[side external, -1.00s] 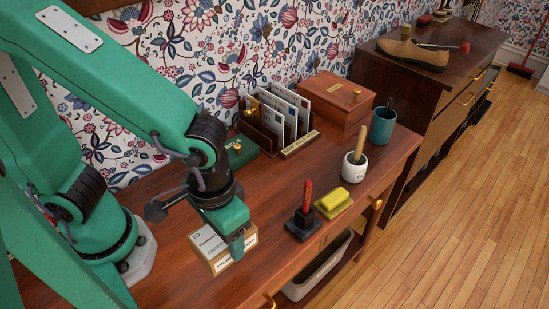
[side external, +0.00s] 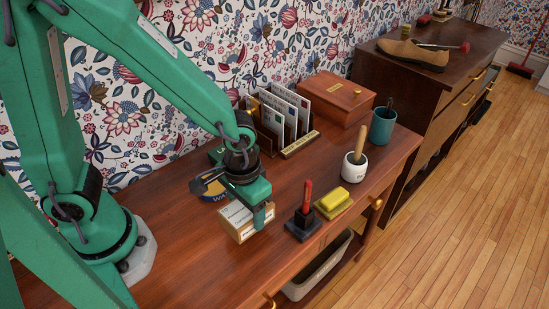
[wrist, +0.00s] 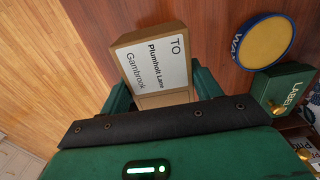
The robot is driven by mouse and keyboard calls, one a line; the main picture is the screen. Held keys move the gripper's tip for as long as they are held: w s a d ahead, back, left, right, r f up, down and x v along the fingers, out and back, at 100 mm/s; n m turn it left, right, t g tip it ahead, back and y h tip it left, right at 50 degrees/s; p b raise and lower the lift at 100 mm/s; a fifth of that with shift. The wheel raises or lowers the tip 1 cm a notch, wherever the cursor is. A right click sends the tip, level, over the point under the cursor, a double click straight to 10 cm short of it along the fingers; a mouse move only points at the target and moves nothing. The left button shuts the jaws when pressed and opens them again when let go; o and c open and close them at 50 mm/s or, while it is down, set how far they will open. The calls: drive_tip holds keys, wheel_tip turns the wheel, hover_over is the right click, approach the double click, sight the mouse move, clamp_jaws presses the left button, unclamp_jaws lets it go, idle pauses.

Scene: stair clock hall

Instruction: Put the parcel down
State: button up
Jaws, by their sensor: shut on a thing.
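The parcel (side external: 238,222) is a small tan box with a white address label. In the wrist view the parcel (wrist: 157,62) shows the words "TO Plumholt Lane Gambrook". My gripper (side external: 256,211) is shut on the parcel, with one green finger down its near side in the side view. In the wrist view my gripper (wrist: 160,92) has a finger on each side of the box. The parcel is over the wooden table (side external: 170,265); I cannot tell whether its underside touches the top.
A blue-rimmed wax tin (wrist: 262,41) and green label box (wrist: 285,90) are close by. A stamp on a dark base (side external: 303,220), yellow sponge (side external: 332,200), white pot (side external: 354,167), teal cup (side external: 383,126) and letter rack (side external: 285,125) stand rightward. The table's front-left is clear.

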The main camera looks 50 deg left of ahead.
sight(247, 219)
drive_tip(key=shift+f, duration=0.1)
drive_tip(key=shift+f, duration=1.9)
drive_tip(key=shift+f, duration=0.1)
drive_tip(key=o, duration=1.1)
drive_tip(key=shift+r, duration=6.1)
